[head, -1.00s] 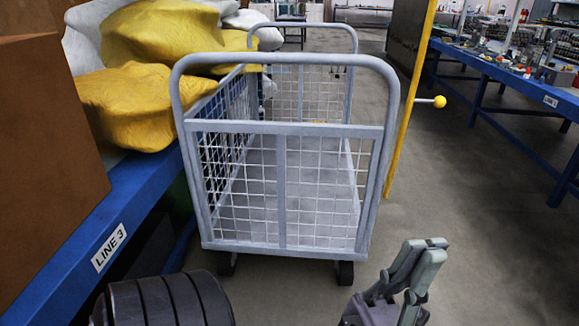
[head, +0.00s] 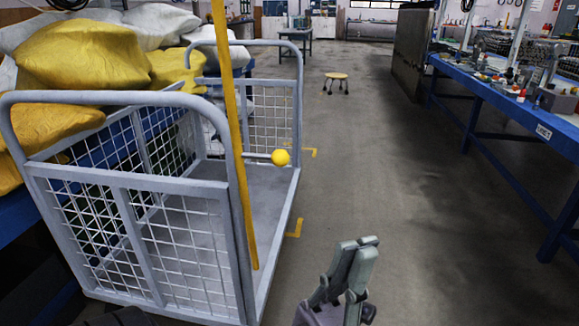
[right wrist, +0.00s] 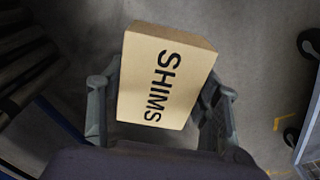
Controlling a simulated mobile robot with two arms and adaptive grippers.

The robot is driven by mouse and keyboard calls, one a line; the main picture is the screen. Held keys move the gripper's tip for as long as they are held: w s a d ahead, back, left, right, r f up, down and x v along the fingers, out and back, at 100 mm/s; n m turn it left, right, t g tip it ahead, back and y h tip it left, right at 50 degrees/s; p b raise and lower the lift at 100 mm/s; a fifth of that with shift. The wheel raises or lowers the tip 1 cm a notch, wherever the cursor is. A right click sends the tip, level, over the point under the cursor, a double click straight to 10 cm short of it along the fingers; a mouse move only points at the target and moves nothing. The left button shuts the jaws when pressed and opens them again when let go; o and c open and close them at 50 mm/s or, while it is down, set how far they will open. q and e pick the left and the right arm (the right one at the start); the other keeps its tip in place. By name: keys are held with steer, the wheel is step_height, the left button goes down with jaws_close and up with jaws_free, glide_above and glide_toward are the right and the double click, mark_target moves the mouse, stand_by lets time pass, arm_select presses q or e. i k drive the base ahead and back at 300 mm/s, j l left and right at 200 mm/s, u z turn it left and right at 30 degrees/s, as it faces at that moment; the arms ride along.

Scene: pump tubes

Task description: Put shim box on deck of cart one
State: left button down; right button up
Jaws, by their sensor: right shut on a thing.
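The shim box (right wrist: 165,80), a tan box marked SHIMS, sits between the fingers of my right gripper (right wrist: 160,105) in the right wrist view, with floor below it. That gripper is shut on the box. The grey wire-mesh cart (head: 135,183) stands at left in the head view; no number shows on it. Its bare deck (head: 268,190) shows through the mesh and along the open right side. My left gripper (head: 356,245) is at the bottom centre, right of the cart; its fingertips look near each other, but its opening is unclear. The box is outside the head view.
A yellow pole (head: 230,120) with a yellow ball (head: 280,157) crosses the view of the cart's right side. Yellow and white sacks (head: 85,55) lie behind the cart at left. A blue workbench (head: 500,105) stands at right. A stool (head: 336,80) is far back; the middle floor is clear.

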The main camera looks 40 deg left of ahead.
mark_target(266, 201)
steer(key=i+l+u, duration=0.2)
steer(key=i, duration=0.3)
steer(key=i+u, duration=0.2)
steer(key=i, duration=0.25)
steer(key=i+l+u, duration=0.25)
steer(key=i, duration=0.2)
steer(key=i+l+u, duration=0.2)
steer(key=i+l, duration=0.15)
steer(key=i+j+u, duration=0.15)
steer(key=i+u, duration=0.2)
steer(key=u, duration=0.15)
steer(key=i+u, duration=0.75)
steer(key=u, duration=0.2)
steer(key=i+l+u, duration=0.25)
steer(key=u, duration=0.2)
steer(key=i+u, duration=0.3)
steer(key=i, duration=0.25)
